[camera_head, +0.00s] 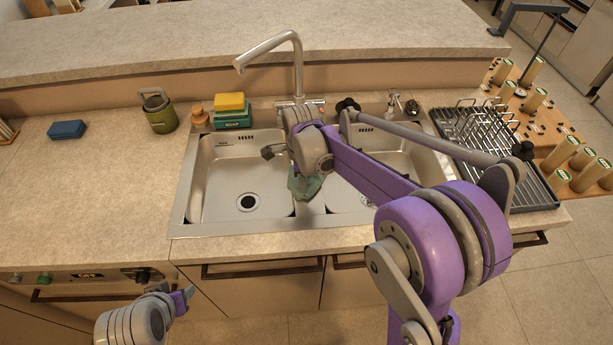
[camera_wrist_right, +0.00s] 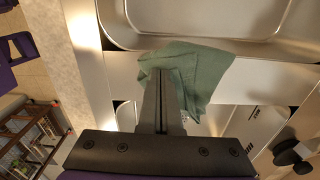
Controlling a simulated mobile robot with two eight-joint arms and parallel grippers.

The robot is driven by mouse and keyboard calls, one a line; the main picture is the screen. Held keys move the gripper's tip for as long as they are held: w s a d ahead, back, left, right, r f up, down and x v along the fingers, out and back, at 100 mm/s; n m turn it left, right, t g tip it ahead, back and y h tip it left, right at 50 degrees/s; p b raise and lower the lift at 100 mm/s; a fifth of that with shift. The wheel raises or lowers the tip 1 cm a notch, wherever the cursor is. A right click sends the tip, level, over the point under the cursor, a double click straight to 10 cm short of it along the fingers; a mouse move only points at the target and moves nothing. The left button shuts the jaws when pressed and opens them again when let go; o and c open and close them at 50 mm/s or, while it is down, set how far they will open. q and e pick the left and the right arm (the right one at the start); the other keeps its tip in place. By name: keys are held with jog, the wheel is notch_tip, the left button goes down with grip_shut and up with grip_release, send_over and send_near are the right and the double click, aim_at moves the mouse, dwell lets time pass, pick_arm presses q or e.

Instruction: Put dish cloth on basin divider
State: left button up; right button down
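The green dish cloth (camera_head: 304,186) is over the middle of the double sink in the head view, below my right gripper (camera_head: 298,172). In the right wrist view the cloth (camera_wrist_right: 195,72) hangs bunched at the tips of my right gripper (camera_wrist_right: 162,80), whose fingers are close together on it. The basin divider (camera_wrist_right: 258,82) runs behind the cloth between the two basins. I cannot tell whether the cloth touches the divider. My left gripper (camera_head: 184,298) is low in front of the counter, away from the sink; its fingers are too small to read.
The faucet (camera_head: 270,48) stands behind the sink. A yellow sponge and green box (camera_head: 232,118) and a green jug (camera_head: 158,112) stand left of it. A blue sponge (camera_head: 67,129) lies farther left. A dish rack (camera_head: 490,150) stands right. The left basin (camera_head: 238,175) is empty.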

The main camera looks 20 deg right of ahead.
notch_tip(320, 180, up, 8)
jog(key=p, duration=0.3)
pick_arm(q)
jog(key=shift+t, duration=0.3)
jog(key=r, duration=0.1)
jog(key=w+r, duration=0.1)
jog(key=r, duration=0.1)
jog(key=w+r, duration=0.1)
jog(key=shift+w+r, duration=0.15)
pick_arm(e)
jog(key=s+d+n+t, duration=0.1)
jog(key=s+n+t, duration=0.5)
jog(key=s+n, duration=1.2)
jog(key=n, duration=0.3)
jog(key=shift+s+d+f, duration=0.25)
jog(key=shift+d+f, duration=0.05)
